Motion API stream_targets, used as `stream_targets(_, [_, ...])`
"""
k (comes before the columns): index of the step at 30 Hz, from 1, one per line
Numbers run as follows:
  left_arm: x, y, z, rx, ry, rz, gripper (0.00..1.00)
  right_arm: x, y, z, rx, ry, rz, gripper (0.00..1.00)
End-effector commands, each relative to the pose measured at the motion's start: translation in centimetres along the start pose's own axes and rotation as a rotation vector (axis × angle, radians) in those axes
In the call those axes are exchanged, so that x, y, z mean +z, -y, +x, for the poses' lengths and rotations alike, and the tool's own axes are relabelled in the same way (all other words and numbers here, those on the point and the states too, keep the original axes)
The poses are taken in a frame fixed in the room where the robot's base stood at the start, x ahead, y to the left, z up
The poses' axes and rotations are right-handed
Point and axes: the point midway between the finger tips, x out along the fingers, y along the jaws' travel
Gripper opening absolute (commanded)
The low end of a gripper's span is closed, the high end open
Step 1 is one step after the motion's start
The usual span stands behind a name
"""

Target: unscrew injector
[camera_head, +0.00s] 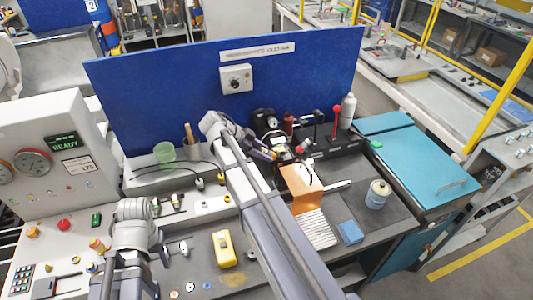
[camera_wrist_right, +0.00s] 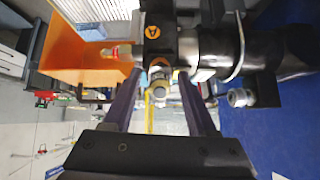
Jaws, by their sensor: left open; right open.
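In the right wrist view, my right gripper (camera_wrist_right: 158,100) is open, one finger on each side of a small silver fitting (camera_wrist_right: 159,78). The fitting sits under a black block with an orange label; it may be the injector, but I cannot tell for certain. Whether the fingers touch it is unclear. My left gripper (camera_head: 164,250) is low at the left, by the bench, small and partly hidden by its own wrist; it appears empty.
A yellow box (camera_head: 224,248), blue block (camera_head: 350,232) and round can (camera_head: 378,193) lie around. A blue panel (camera_head: 160,90) closes the back; a console (camera_head: 60,160) stands left.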

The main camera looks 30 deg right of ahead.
Motion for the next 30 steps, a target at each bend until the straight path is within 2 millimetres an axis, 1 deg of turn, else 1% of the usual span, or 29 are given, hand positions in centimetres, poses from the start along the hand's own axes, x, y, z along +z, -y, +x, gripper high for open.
stream_targets(9, [0.00,0.00,0.00,0.000,0.000,0.000,0.50,0.00,0.00,0.00,0.000,0.000,0.441,0.57])
stream_targets(18, [0.00,0.00,0.00,0.000,0.000,0.000,0.50,0.00,-0.01,0.00,0.000,0.000,0.840,0.57])
stream_targets(21, [0.00,0.00,0.00,0.000,0.000,0.000,0.50,0.00,0.00,0.00,0.000,0.000,0.920,0.57])
stream_targets(24, [0.00,0.00,0.00,0.000,0.000,0.000,0.50,0.00,-0.01,0.00,0.000,0.000,0.956,0.57])
stream_targets(30, [0.00,0.00,0.00,0.000,0.000,0.000,0.50,0.00,-0.01,0.00,0.000,0.000,0.959,0.57])
